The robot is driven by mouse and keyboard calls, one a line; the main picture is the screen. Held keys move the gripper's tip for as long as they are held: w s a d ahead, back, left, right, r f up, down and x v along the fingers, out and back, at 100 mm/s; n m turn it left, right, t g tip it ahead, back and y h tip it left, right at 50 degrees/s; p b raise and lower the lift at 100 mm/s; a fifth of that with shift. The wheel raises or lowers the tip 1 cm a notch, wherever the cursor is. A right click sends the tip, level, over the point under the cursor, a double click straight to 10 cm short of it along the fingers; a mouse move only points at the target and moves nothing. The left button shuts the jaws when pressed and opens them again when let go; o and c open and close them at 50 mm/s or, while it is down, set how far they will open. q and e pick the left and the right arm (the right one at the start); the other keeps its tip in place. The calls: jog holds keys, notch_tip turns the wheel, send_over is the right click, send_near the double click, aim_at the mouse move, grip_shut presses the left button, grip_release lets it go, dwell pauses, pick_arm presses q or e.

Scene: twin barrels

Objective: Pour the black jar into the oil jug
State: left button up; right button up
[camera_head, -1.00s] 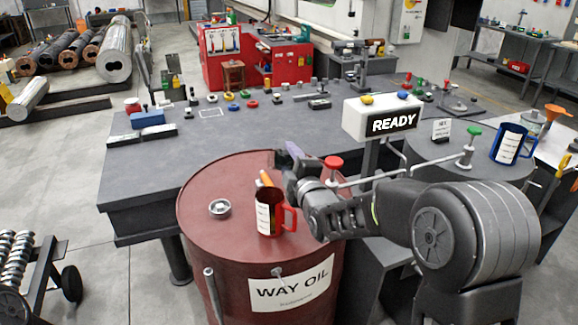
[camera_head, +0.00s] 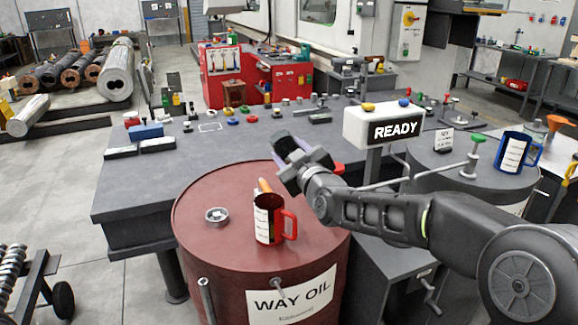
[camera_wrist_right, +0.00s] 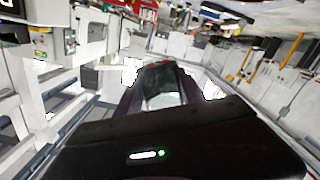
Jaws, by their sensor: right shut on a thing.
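My right gripper (camera_head: 288,150) is shut on a dark jar, tilted, above the far right part of the red barrel. In the right wrist view the jar (camera_wrist_right: 162,88) sits between the two fingers, dark with a pale patch. The red jug (camera_head: 268,220) with a white scale strip and red handle stands upright on the red barrel (camera_head: 205,245) marked WAY OIL, below and left of the gripper, apart from it. A blue jug (camera_head: 515,152) stands on the grey barrel at right. My left gripper is out of view.
A small metal cap (camera_head: 216,216) lies on the red barrel, left of the red jug. A READY sign box (camera_head: 384,124) stands behind my right arm. The grey workbench (camera_head: 150,185) behind the barrel holds several small parts. The barrel top's left side is free.

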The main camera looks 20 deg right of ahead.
aim_at(292, 141)
jog(key=m+b, duration=0.2)
jog(key=m, duration=0.1)
jog(key=shift+r, duration=0.4)
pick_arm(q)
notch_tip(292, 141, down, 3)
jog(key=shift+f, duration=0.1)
pick_arm(e)
jog(key=shift+r+m, duration=0.2)
jog(key=shift+m, duration=0.1)
jog(key=shift+r, duration=0.1)
jog(key=shift+r+m, duration=0.8)
jog(key=shift+r, duration=0.35)
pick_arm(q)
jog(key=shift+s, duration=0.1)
pick_arm(e)
jog(key=shift+f, duration=0.1)
